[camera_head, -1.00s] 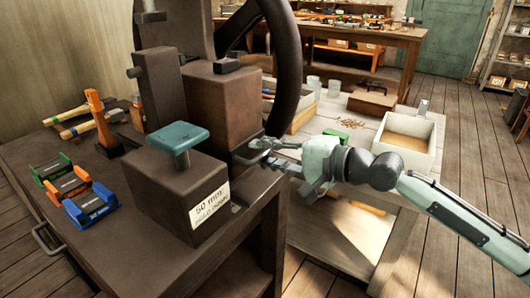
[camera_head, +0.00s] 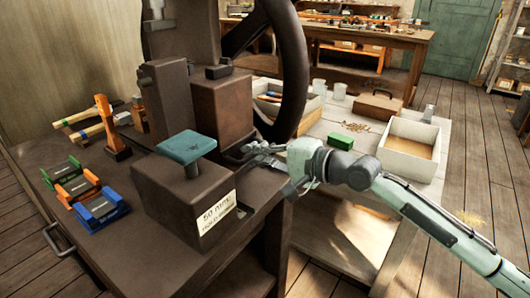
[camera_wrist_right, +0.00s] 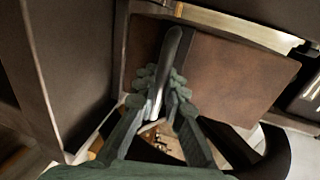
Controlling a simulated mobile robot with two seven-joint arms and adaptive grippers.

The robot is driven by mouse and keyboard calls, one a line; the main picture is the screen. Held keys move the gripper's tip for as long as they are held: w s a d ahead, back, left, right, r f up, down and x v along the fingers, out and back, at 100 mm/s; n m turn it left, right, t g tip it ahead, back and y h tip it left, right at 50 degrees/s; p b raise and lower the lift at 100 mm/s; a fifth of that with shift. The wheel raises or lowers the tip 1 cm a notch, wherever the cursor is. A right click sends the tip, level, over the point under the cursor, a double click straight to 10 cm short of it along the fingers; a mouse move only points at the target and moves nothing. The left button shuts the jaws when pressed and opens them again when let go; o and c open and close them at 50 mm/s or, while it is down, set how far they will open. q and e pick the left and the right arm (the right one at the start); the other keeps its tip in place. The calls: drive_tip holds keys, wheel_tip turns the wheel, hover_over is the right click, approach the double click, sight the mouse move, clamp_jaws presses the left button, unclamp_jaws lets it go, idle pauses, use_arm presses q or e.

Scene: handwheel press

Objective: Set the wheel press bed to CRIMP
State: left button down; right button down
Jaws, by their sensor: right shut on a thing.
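The wheel press stands on the dark bench, with a brown body (camera_head: 222,105) and a large black handwheel (camera_head: 296,70). My right gripper (camera_head: 250,151) is low at the press's right side. In the right wrist view, its green ridged fingers (camera_wrist_right: 164,90) are shut on a dark grey bar-shaped handle (camera_wrist_right: 177,50). The handle runs up from between the fingertips in front of a brown panel (camera_wrist_right: 220,72). Its far end and how it joins the press are unclear. No CRIMP marking is readable. My left gripper is not in view.
A brown block with a teal top (camera_head: 187,147) and a "50 mm" label stands in front of the press. Colored holders (camera_head: 98,208) and hammers (camera_head: 88,132) lie left. A pale table (camera_head: 335,125) behind my right arm carries a white bin (camera_head: 411,148).

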drive_tip(key=shift+w+a+r, duration=0.1)
drive_tip(key=shift+w+a, duration=0.1)
drive_tip(key=c, duration=1.9)
unclamp_jaws()
drive_tip(key=o, duration=0.3)
drive_tip(key=shift+a, duration=0.2)
drive_tip(key=shift+d, duration=0.1)
drive_tip(key=v, duration=1.2)
